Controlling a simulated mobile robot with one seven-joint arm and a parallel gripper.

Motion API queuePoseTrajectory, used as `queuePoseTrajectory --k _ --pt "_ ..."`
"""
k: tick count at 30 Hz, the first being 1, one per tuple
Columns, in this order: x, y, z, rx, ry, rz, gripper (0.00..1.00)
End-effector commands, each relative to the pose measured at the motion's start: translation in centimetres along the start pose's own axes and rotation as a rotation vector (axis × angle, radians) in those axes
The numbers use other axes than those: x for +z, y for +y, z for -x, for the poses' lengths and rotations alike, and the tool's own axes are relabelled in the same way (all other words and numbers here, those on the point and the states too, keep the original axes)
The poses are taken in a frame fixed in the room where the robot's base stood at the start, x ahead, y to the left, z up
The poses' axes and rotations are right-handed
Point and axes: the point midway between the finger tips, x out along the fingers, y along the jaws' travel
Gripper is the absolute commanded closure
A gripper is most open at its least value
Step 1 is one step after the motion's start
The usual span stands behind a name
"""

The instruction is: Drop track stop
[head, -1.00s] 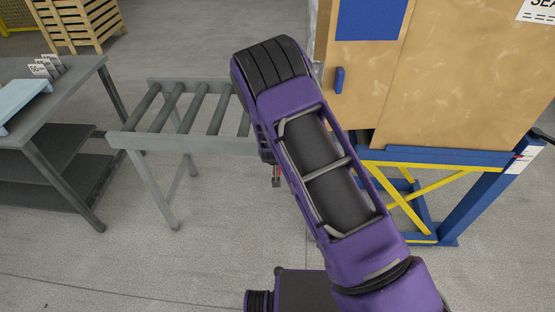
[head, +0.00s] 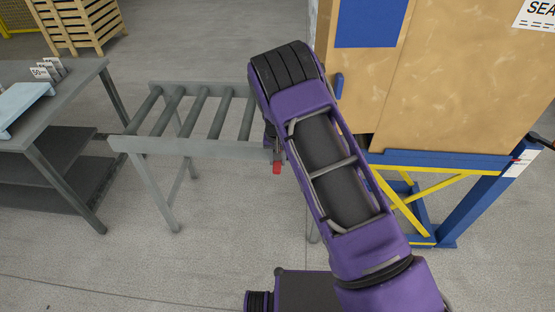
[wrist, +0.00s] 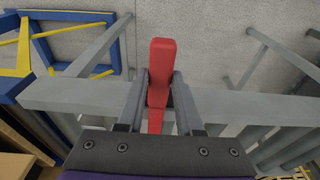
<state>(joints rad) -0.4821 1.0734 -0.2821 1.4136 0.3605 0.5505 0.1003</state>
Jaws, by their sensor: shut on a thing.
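The red track stop (wrist: 159,62) stands between the two grey fingers of my gripper (wrist: 163,82) in the wrist view. The fingers are shut on it. In the head view only a small red end of the stop (head: 277,168) shows, below the tip of my gripper (head: 277,153), at the right end of the roller conveyor (head: 190,146). My arm hides most of the gripper and that end of the conveyor there. In the wrist view the grey conveyor rail (wrist: 70,96) runs behind the fingers.
A large tan cabinet (head: 455,90) on a blue and yellow frame (head: 450,163) stands close on the right. A grey workbench (head: 75,85) stands at left, with small number cards (head: 50,69). Floor in front of the conveyor is clear.

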Motion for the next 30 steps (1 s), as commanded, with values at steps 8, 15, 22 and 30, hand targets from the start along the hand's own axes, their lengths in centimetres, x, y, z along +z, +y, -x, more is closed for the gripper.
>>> queuePoseTrajectory --k 8,15,22,30 --pt "0.1 0.0 0.0 0.0 -0.002 0.0 0.58" --pt "0.0 0.0 0.0 0.0 -0.001 0.0 0.35" --pt "0.0 0.0 0.3 -0.001 0.001 0.0 0.35" --pt "-0.1 -0.1 4.8 -0.003 0.004 0.0 0.35"
